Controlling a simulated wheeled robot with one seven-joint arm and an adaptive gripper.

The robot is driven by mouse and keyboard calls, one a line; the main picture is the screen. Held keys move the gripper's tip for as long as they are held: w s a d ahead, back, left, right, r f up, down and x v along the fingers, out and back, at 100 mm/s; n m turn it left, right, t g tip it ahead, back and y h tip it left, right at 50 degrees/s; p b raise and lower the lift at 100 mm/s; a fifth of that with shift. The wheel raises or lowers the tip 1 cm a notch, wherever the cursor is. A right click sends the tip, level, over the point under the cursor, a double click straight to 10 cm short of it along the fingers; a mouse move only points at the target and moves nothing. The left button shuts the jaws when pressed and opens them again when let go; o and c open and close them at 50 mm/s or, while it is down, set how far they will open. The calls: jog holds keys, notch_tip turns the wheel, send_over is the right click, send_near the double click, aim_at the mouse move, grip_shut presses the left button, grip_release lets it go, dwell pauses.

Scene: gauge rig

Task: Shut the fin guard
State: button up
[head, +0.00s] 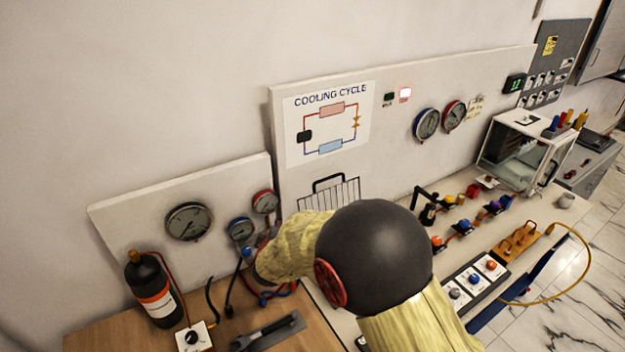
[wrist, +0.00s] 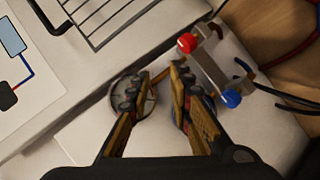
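The fin guard, a black wire grille (head: 345,190) with a looped handle on its top edge, is at the lower part of the cooling cycle panel. My arm hides its lower part in the head view. It also shows at the top left of the wrist view as a wire frame (wrist: 97,22), cut off by the edge. I cannot tell how far it is swung. My gripper (wrist: 154,80) is open and empty, to one side of the grille and apart from it. A round gauge (wrist: 146,103) lies behind its fingers. My arm mostly hides the gripper in the head view.
Red (wrist: 187,43) and blue (wrist: 232,98) valve knobs and hoses sit close to the fingertips. A black bottle (head: 154,290) and a wrench (head: 268,332) are on the wooden bench. Coloured valves (head: 470,228) and a glass-fronted box (head: 520,152) are at right.

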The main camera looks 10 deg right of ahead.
aim_at(297, 200)
jog(key=w+d+r+h, duration=0.1)
jog(key=r, duration=0.1)
jog(key=w+d+r+n+t+h, duration=0.1)
jog(key=d+r, duration=0.1)
jog(key=w+d+r+t+h, duration=0.1)
jog(key=d+r, duration=0.1)
jog(key=shift+w+d+r+n, duration=0.1)
jog(key=shift+d+r+n, duration=0.05)
jog(key=shift+n, duration=0.15)
jog(key=shift+c, duration=1.2)
jog(key=shift+d+r+n+t+h, duration=0.4)
jog(key=shift+d+r+n+h, duration=0.5)
jog(key=shift+r, duration=0.3)
grip_shut()
jog(key=shift+n, duration=0.4)
jog(key=b+x, duration=0.1)
jog(key=x, duration=0.9)
jog(key=shift+r, duration=0.1)
